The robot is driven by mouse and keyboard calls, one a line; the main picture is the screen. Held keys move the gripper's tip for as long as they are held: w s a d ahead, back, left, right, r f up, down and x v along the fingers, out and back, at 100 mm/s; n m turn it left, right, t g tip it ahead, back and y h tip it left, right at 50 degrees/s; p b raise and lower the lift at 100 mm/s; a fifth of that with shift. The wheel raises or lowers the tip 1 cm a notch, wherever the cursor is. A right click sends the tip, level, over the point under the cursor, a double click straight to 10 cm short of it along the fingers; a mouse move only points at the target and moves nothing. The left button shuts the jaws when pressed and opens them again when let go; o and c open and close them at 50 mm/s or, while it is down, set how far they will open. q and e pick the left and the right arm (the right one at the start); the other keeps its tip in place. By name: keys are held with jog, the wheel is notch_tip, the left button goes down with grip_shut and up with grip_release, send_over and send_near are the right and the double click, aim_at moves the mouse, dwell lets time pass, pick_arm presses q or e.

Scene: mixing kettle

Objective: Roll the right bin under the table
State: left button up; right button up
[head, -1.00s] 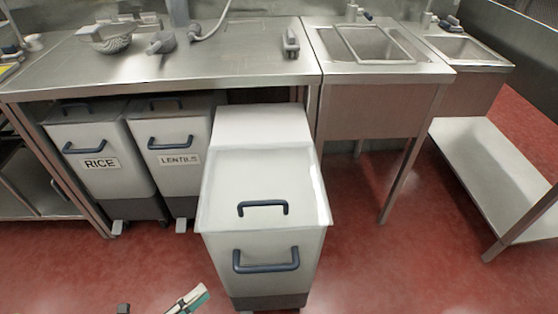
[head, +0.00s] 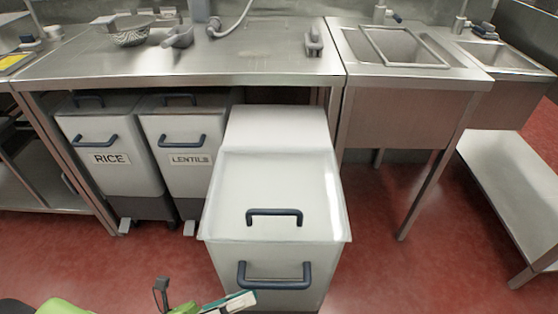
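The right bin (head: 270,190) is white with a dark blue lid handle and a dark blue front handle (head: 275,275). It stands out in front of the steel table (head: 180,68), with only its rear part near the table's edge. My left gripper (head: 205,300) is at the bottom edge, left of the bin's front face and apart from the front handle as far as I see. It is partly cut off, but its fingers look spread and nothing shows between them. My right gripper is not in view.
The rice bin (head: 110,150) and the lentils bin (head: 178,150) stand under the table at left. A steel sink unit (head: 405,105) with legs stands at right. Red floor (head: 380,265) is clear right of the bin.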

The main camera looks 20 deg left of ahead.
aim_at(272, 288)
pick_arm(q)
jog(key=p+x, duration=0.1)
jog(key=x, duration=0.5)
jog(key=shift+w+d+r, duration=0.1)
jog(key=shift+w+d, duration=0.15)
jog(key=shift+d, duration=0.05)
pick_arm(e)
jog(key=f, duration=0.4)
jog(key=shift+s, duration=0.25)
pick_arm(q)
jog(key=shift+w+d, duration=0.1)
jog(key=shift+w+d, duration=0.1)
jog(key=shift+d, duration=0.1)
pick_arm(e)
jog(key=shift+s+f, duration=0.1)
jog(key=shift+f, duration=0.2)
pick_arm(q)
grip_shut()
jog(key=shift+w, duration=0.1)
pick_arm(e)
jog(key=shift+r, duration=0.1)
